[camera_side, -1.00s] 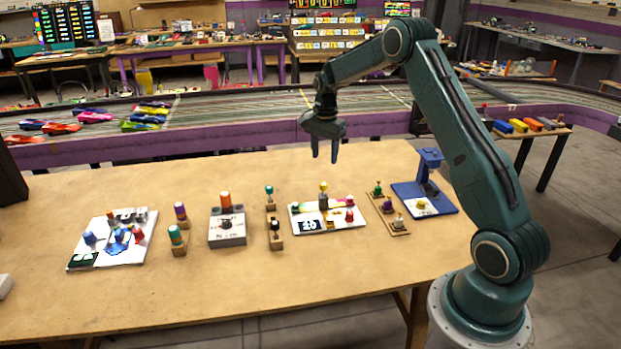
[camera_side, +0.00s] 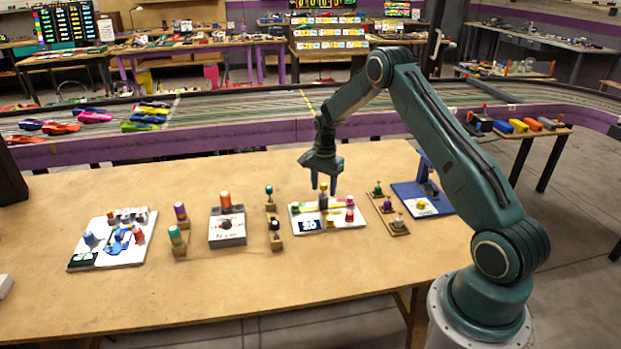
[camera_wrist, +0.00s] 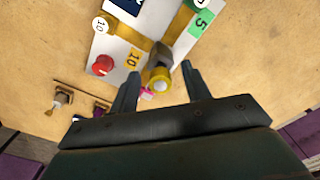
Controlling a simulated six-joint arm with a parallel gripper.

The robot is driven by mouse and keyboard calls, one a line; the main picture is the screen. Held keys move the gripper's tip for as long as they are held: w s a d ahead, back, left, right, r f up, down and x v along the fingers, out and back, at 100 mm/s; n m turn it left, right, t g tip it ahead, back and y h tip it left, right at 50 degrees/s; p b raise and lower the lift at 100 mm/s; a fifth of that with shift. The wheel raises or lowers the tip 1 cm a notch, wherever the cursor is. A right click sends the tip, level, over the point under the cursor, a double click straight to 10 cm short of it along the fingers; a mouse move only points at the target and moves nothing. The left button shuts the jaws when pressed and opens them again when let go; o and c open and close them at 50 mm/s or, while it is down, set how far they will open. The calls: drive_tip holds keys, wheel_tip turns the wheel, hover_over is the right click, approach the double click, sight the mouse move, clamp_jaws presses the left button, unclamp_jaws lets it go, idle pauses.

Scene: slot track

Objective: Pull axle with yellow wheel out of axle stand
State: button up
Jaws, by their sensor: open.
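The axle with the yellow wheel (camera_wrist: 158,80) stands in a dark grey axle stand (camera_side: 323,201) on a white board (camera_side: 345,226). In the wrist view the grey axle stand (camera_wrist: 160,54) shows just behind the yellow wheel. My gripper (camera_side: 324,189) points down over the axle, jaws apart, with fingertips at about the wheel's height in the side view. In the wrist view my gripper (camera_wrist: 160,72) has one finger on each side of the yellow wheel, with a gap on both sides. Whether the fingers reach below the wheel cannot be told.
A pink-red piece (camera_side: 350,202) stands on the same board, right of the axle stand. A wooden holder with small wheeled pieces (camera_side: 397,226) and a blue stand (camera_side: 424,197) lie further right. A grey block with an orange peg (camera_side: 226,230) is left. The front of the table is clear.

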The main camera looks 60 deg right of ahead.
drive_tip(key=shift+f, duration=0.1)
drive_tip(key=shift+c, duration=0.2)
clamp_jaws()
drive_tip(key=c, duration=0.8)
unclamp_jaws()
clamp_jaws()
drive_tip(key=shift+r, duration=3.8)
